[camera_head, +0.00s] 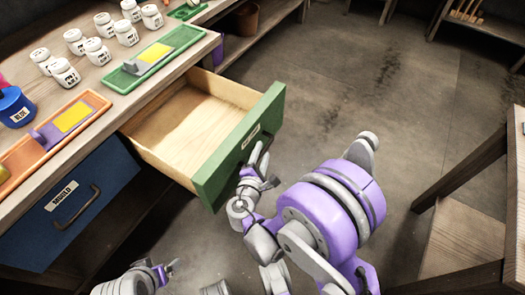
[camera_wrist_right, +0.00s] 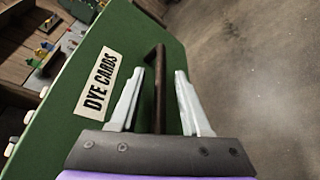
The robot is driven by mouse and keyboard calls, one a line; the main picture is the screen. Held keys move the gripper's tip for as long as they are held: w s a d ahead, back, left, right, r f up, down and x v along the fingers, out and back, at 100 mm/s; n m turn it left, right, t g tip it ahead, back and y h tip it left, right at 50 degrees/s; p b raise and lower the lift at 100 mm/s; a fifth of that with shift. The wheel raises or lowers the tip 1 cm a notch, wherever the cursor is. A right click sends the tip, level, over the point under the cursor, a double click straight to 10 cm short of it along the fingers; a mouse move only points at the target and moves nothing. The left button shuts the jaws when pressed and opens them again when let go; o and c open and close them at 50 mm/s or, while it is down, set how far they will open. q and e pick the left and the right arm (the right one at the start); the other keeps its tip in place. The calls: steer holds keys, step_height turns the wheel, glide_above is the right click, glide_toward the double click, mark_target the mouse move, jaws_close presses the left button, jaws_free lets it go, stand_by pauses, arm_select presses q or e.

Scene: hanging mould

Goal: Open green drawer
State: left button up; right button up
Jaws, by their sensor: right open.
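The green drawer (camera_head: 262,118) is pulled out from the bench, and its wooden inside looks empty. In the right wrist view its green front (camera_wrist_right: 45,130) has a "DYE CARDS" label (camera_wrist_right: 98,82) and a dark bar handle (camera_wrist_right: 159,85). My right gripper (camera_head: 262,163) is at the drawer front. In the right wrist view its two fingers (camera_wrist_right: 158,75) are apart, one on each side of the handle, with gaps visible. In the head view the handle is mostly hidden by the gripper. My left gripper (camera_head: 170,268) is low at the bottom left, away from the drawer; its jaws are too small to read.
A blue drawer (camera_head: 70,205) labelled "MOULD" is shut at left. The bench top holds several white jars (camera_head: 97,50), a green tray (camera_head: 150,60), an orange tray (camera_head: 60,130) and a blue pot (camera_head: 14,105). A wooden table (camera_head: 470,235) stands at right. The floor between is clear.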

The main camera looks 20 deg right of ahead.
arm_select(q)
steer(key=shift+r+p, duration=0.5)
steer(key=shift+r, duration=0.1)
arm_select(e)
steer(key=v, duration=0.9)
steer(key=shift+s+r, duration=0.15)
steer(key=shift+s, duration=0.15)
steer(key=shift+a, duration=0.15)
steer(key=s+d+f+m+g+y, duration=0.2)
steer(key=s+d+m+g+y, duration=0.1)
steer(key=s+d+m+g, duration=0.4)
steer(key=s+a+r+m+g+y, duration=0.1)
steer(key=s+r+m+g+y, duration=0.15)
steer(key=s+m+y, duration=0.55)
arm_select(q)
step_height(320, 180, up, 23)
steer(key=w+t+p, duration=0.1)
steer(key=p, duration=1.9)
steer(key=shift+w+r, duration=0.15)
steer(key=shift+r, duration=0.05)
arm_select(e)
step_height(320, 180, up, 24)
steer(key=m+t+h, duration=0.2)
steer(key=shift+w+m, duration=0.35)
steer(key=shift+m, duration=0.05)
